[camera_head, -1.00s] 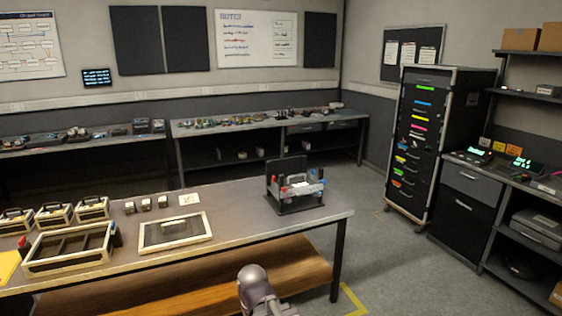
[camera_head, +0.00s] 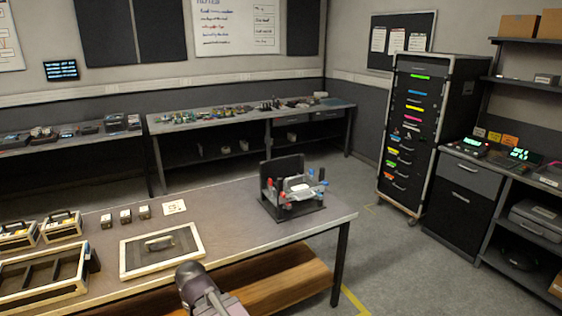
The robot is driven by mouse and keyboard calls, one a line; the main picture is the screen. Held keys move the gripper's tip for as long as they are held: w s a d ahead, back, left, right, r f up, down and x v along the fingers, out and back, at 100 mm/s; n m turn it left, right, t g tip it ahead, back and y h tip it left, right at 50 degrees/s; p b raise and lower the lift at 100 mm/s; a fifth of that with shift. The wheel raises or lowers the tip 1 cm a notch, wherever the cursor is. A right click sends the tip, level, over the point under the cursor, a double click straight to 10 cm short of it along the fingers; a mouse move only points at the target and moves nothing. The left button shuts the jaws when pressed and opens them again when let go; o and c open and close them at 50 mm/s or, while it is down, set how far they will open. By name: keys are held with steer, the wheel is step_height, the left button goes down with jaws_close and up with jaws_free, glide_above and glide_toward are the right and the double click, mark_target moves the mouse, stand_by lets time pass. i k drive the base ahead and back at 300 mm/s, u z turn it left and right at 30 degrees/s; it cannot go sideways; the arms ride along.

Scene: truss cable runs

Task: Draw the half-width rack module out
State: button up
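A tall black rack (camera_head: 432,75) with a pale metal frame stands on castors by the right wall. Its front holds stacked dark panels with green, blue, yellow, pink and orange labels and several pale handles. I cannot tell from here which panel, if any, is the half-width rack module. A black stand (camera_head: 290,211) with a raised back plate sits near the right end of the front table and holds a grey part with red and blue pieces. Part of my arm shows at the bottom, in front of the table, well apart from the rack. My gripper's fingers do not show.
The front table (camera_head: 225,196) carries a framed flat panel (camera_head: 202,247) with a handle, an open divided case (camera_head: 12,294), small boxes and a card. A cabinet (camera_head: 468,205) and shelves stand right of the rack. Grey floor (camera_head: 388,262) is clear between table and cabinet.

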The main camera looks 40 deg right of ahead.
mark_target(300, 188)
steer(key=z, duration=0.15)
steer(key=i, duration=0.75)
steer(key=z, duration=0.85)
steer(key=i, duration=0.75)
steer(key=z, duration=0.5)
